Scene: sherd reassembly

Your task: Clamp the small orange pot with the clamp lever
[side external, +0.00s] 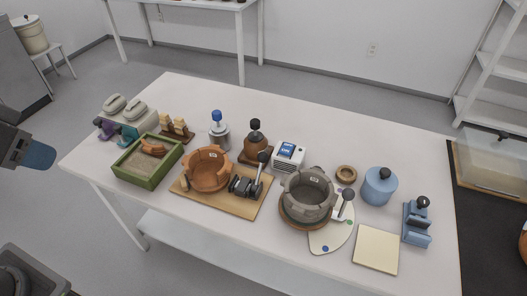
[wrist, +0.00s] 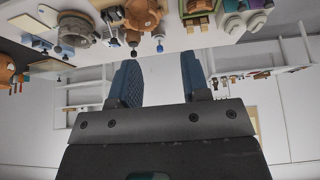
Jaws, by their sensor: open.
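The small orange pot (side external: 208,172) stands on a wooden board (side external: 215,207), its rim notched and uneven. It also shows upside down in the wrist view (wrist: 143,13). A dark clamp (side external: 243,187) sits on the same board, right of the pot. I cannot tell whether the clamp touches the pot. My gripper shows in the wrist view (wrist: 160,85) with its blue fingers apart and nothing between them. It is clear of the table, at the left edge of the side view.
A green sand tray (side external: 160,177) with an orange sherd (side external: 153,147) is left of the board. A grey pot (side external: 308,192) with another lever stands right. The table's front left is bare.

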